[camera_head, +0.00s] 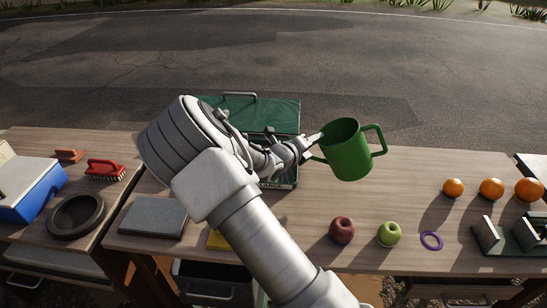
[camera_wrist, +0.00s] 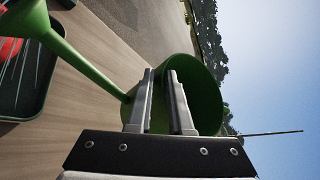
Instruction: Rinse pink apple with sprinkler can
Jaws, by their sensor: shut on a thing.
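The green sprinkler can (camera_head: 348,158) is held up above the table, its open top tilted and its handle to the right. My gripper (camera_head: 314,140) is shut on the can's left side. In the wrist view, my fingers (camera_wrist: 160,95) overlap the can's body (camera_wrist: 207,95), and its long spout (camera_wrist: 80,60) runs to the upper left. The spout is not clear in the head view. A dark pinkish-red apple (camera_head: 341,230) stands on the table in front of the can, apart from it. I cannot tell if it is the pink apple.
A green apple (camera_head: 389,234), a purple ring (camera_head: 431,240) and oranges (camera_head: 491,188) lie to the right. A dark green case (camera_head: 262,115) is behind my arm. A red thing (camera_wrist: 9,49) shows at the wrist view's left edge. A red brush (camera_head: 105,169) lies left.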

